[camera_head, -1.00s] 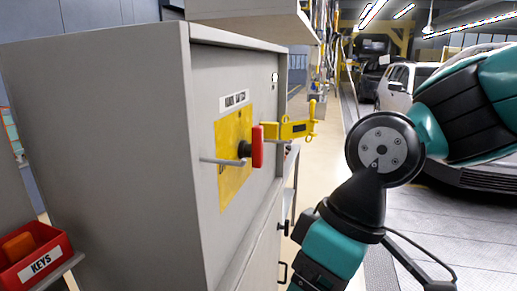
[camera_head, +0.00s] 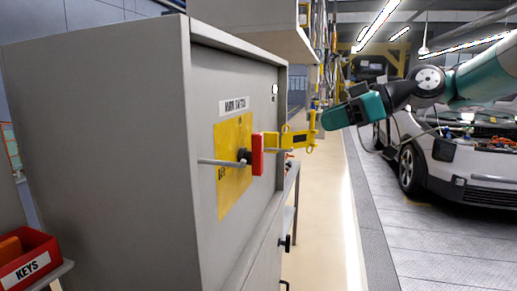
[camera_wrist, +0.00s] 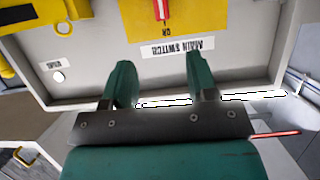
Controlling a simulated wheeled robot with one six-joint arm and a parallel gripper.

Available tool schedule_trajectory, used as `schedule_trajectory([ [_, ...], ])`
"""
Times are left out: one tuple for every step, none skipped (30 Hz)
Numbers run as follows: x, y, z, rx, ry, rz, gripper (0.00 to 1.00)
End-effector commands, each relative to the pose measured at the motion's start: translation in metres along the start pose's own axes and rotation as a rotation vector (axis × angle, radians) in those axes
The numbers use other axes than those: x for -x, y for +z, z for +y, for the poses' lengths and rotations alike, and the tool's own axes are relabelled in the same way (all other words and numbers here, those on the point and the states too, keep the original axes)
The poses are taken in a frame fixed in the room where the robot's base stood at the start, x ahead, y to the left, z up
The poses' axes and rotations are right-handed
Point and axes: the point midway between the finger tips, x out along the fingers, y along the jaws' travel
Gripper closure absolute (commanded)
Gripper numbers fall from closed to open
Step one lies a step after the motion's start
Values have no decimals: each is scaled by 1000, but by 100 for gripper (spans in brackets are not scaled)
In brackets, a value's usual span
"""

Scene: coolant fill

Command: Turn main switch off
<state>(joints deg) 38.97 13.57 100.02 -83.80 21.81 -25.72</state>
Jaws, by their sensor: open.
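The main switch has a red handle (camera_head: 257,155), standing upright on a yellow plate (camera_head: 232,190) on the grey cabinet (camera_head: 110,130). A grey rod (camera_head: 215,162) sticks out to its left. In the wrist view the scene is upside down, with the red handle (camera_wrist: 162,9) at the top edge, partly cut off, and the main switch label (camera_wrist: 178,47) below it. My gripper (camera_wrist: 158,70) is open and empty, its two teal fingers spread before the cabinet face, apart from the handle. In the head view my arm's teal end is right of the cabinet; the fingers are not clear there.
A yellow bracket (camera_head: 290,139) sticks out to the right beyond the switch. A red KEYS bin (camera_head: 30,262) stands at lower left. A shelf box (camera_head: 247,17) overhangs behind the cabinet. A white car (camera_head: 455,160) stands at right. The aisle floor (camera_head: 325,220) is clear.

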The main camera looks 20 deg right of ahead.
Motion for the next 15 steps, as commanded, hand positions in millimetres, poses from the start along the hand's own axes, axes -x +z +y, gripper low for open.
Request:
schedule_trajectory([
  [-5,4,0,3,-2,-1,47],
  [-8,5,0,3,-2,-1,47],
  [-11,6,0,3,-2,-2,47],
  [-14,7,0,3,-2,-2,47],
  [-17,8,0,4,-2,-2,47],
  [-21,8,-1,4,-2,-2,47],
  [-24,8,-1,3,-2,-2,47],
  [-27,8,-1,4,-3,-2,47],
  [-31,8,-2,3,-3,-1,47],
  [-35,3,-2,1,-6,0,47],
  [-42,-1,-3,-4,-9,0,47],
  [-51,-2,-3,-4,-9,-2,47],
  [-58,-2,-4,-5,-9,-2,47],
  [-65,-3,-4,-4,-10,-1,47],
  [-74,-3,-3,-4,-10,-2,47],
])
